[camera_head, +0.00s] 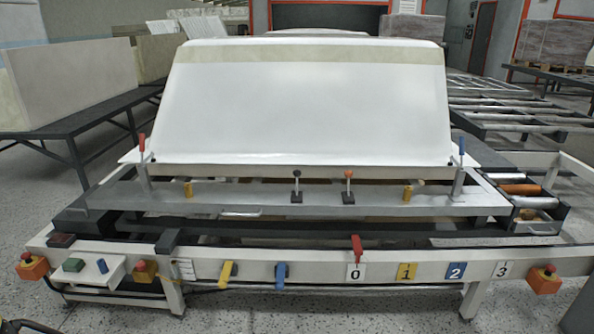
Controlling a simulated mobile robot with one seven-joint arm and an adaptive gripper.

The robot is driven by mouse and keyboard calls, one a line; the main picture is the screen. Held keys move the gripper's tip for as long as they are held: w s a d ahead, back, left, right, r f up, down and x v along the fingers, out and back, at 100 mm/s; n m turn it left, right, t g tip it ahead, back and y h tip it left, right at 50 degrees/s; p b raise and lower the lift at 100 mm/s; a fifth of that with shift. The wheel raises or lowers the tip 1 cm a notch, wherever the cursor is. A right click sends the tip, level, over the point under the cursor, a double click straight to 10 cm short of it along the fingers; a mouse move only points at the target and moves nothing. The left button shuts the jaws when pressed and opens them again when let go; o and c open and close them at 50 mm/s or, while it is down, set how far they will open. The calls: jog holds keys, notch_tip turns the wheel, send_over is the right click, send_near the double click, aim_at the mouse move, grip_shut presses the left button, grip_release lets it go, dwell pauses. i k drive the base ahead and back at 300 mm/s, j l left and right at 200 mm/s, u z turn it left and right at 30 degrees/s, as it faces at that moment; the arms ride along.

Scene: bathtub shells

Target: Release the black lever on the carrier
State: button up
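The carrier (236,198) is a wide grey metal frame in the middle of the view, with a large white bathtub shell (310,108) on it. The black lever (296,186) stands near the middle of the carrier's front plate. It has a round black knob on a thin upright stem and a dark base. A similar lever with an orange-red knob (348,174) stands just to its right. My gripper is not in view.
A red-handled clamp (142,143) and a blue-handled clamp (462,146) stand at the carrier's ends. The front rail bears a yellow handle (227,274), a blue handle (281,275) and a red handle (356,247) by number plates. Emergency stops (32,266) (544,279) sit at its ends.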

aim_at(297, 173)
jog(key=i+j, duration=0.2)
jog(key=j, duration=0.2)
jog(key=i+j, duration=0.2)
jog(key=j, duration=0.2)
jog(key=i+j, duration=0.25)
jog(key=j, duration=0.15)
jog(key=i+j, duration=0.2)
jog(key=j, duration=0.25)
jog(key=i+j+z, duration=0.1)
jog(key=j, duration=0.3)
jog(key=i+j, duration=0.5)
jog(key=j, duration=0.35)
jog(key=i+j, duration=0.2)
jog(key=j, duration=0.2)
jog(key=i+l, duration=0.15)
jog(key=l, duration=0.15)
jog(key=i+l, duration=0.1)
jog(key=l, duration=0.2)
